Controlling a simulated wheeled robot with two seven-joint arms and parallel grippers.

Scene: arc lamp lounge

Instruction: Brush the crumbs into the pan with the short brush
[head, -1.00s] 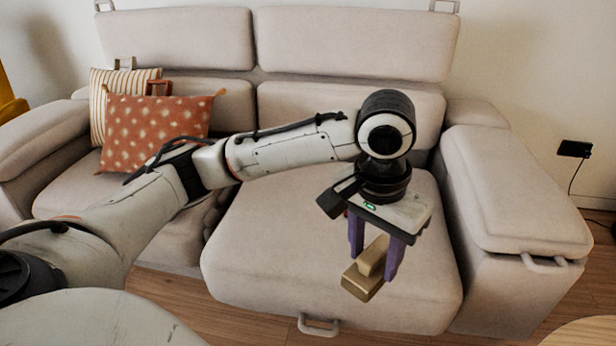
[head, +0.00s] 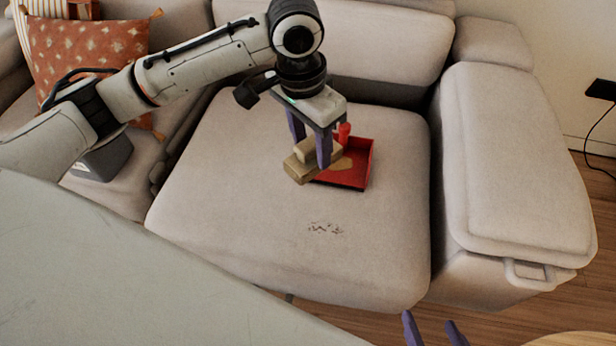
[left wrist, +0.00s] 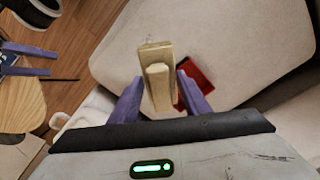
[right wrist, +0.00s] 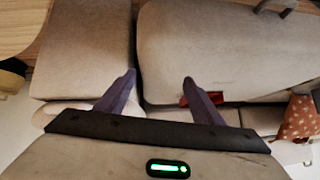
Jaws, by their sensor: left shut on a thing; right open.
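The short brush (head: 297,168) is a tan block with a raised grip. My left gripper (head: 308,148) is shut on it and holds it, in the head view in front of the left part of the pan; the brush also shows in the left wrist view (left wrist: 156,50). The red pan (head: 356,176) lies on the sofa seat, partly hidden by the brush and gripper. The dark crumbs (head: 325,228) lie in a small patch on the seat, nearer me than the pan. My right gripper (head: 436,330) is open and empty at the bottom edge of the head view.
The sofa seat (head: 220,210) is bare around the crumbs. The right armrest (head: 515,165) rises beside it. A dotted orange cushion (head: 90,55) and a dark grey box-like thing (head: 104,158) are at left. A round wooden top (head: 575,335) shows at bottom right.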

